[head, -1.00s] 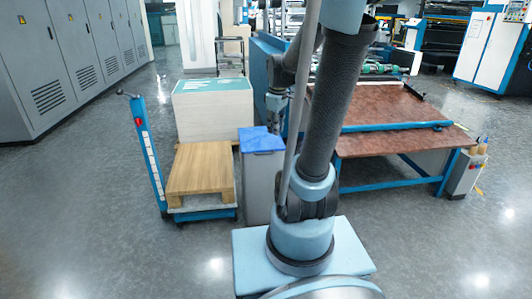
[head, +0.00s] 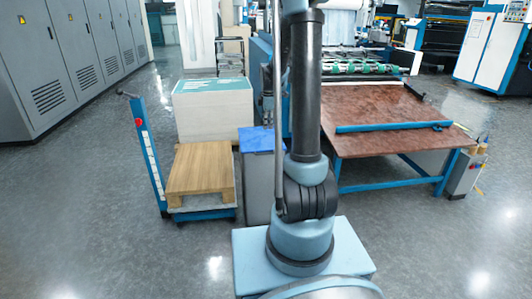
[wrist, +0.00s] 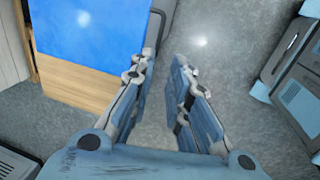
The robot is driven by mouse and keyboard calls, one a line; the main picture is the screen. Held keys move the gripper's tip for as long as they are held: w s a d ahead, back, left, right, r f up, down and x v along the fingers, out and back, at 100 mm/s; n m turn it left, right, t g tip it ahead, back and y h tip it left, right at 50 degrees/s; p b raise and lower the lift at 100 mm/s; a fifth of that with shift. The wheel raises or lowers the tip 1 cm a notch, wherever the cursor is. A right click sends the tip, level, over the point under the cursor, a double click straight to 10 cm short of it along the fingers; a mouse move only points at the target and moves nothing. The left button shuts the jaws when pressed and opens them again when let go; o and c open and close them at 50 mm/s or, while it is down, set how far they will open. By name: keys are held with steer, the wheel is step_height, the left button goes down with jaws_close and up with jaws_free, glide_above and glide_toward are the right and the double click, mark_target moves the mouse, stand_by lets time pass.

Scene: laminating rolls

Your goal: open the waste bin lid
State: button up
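The waste bin (head: 258,188) is a grey box with a blue lid (head: 257,141), standing left of my arm in the head view. The lid looks closed and lies flat on top. In the wrist view, the blue lid (wrist: 92,28) fills the upper left, with a dark bent bar (wrist: 157,28) at its right edge. My gripper (wrist: 160,72) is open and empty; its two fingers point toward the floor just right of the lid's lower corner. In the head view, the gripper is small and partly hidden by my arm, above the bin.
A wooden pallet (head: 200,168) on a blue-handled pallet truck (head: 146,140) stands left of the bin. A white stack (head: 213,112) is behind it. A brown-topped machine table (head: 385,113) is on the right. The floor at front left is clear.

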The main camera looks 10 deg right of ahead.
mark_target(266, 150)
steer(key=w+f, duration=0.1)
steer(key=f, duration=0.4)
steer(key=w+f, duration=0.1)
steer(key=f, duration=0.5)
steer(key=w+f, duration=0.1)
steer(key=f, duration=0.5)
steer(key=shift+w, duration=0.15)
jaws_close()
